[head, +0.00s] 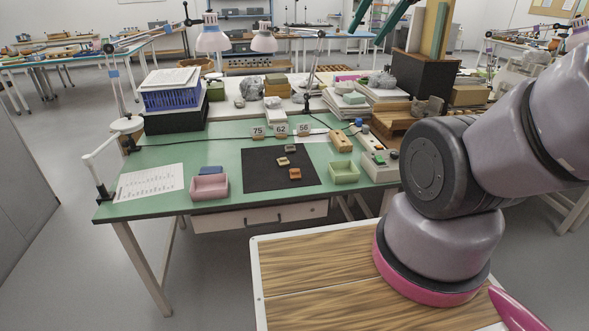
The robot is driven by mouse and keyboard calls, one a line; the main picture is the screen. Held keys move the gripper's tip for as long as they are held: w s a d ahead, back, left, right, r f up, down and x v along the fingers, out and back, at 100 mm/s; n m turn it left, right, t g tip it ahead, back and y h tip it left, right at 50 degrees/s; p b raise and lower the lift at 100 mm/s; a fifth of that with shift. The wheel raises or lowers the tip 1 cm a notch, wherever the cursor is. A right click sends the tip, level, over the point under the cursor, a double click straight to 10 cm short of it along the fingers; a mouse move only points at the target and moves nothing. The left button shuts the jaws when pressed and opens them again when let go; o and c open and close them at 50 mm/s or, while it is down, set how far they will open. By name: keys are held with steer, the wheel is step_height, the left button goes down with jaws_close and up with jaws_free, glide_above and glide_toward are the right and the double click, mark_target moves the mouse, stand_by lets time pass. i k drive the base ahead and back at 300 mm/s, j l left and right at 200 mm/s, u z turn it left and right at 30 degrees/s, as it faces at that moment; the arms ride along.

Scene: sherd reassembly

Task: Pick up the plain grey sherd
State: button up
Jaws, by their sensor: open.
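A black mat (262,178) lies on the green table top (234,199). Three small sherds lie on it. One is orange-brown (295,174), nearest the front edge.
A pink tray (209,187) stands left of the mat, a pale green tray (344,173) right of it. A blue block (211,170), a printed sheet (150,183) and a grey control box (380,166) are also on the table. Number cards (281,129) stand behind the mat.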

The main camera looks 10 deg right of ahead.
mark_target(289, 148)
steer(key=i+l, duration=0.85)
steer(key=i, duration=0.2)
